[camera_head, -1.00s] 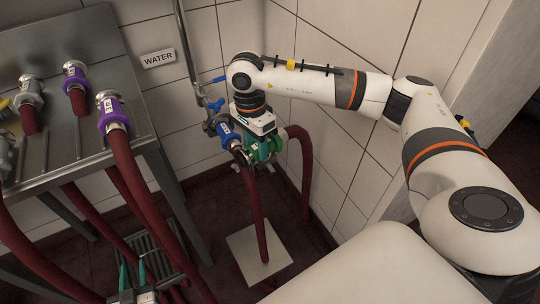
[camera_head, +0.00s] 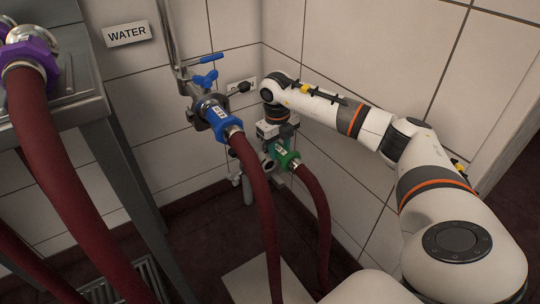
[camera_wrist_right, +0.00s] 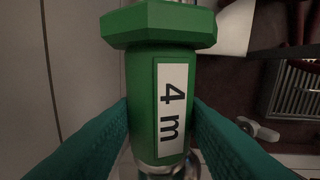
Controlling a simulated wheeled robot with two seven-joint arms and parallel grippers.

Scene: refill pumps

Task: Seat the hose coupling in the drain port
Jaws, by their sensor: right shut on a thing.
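A green hose coupling (camera_head: 290,159) is low near the wall corner, with a dark red hose (camera_head: 318,215) running down from it. In the right wrist view the coupling (camera_wrist_right: 150,85) carries a "4 m" label and sits between two teal fingers. My right gripper (camera_head: 280,149) is shut on it from above. A metal fitting with a pipe (camera_head: 246,188), perhaps the drain port, is just left of the coupling in the head view. Whether the coupling touches it or sits in it I cannot tell. My left gripper is not in view.
A purple coupling (camera_head: 30,58) is on the metal rack at left. A pale floor plate (camera_head: 245,283) lies below.

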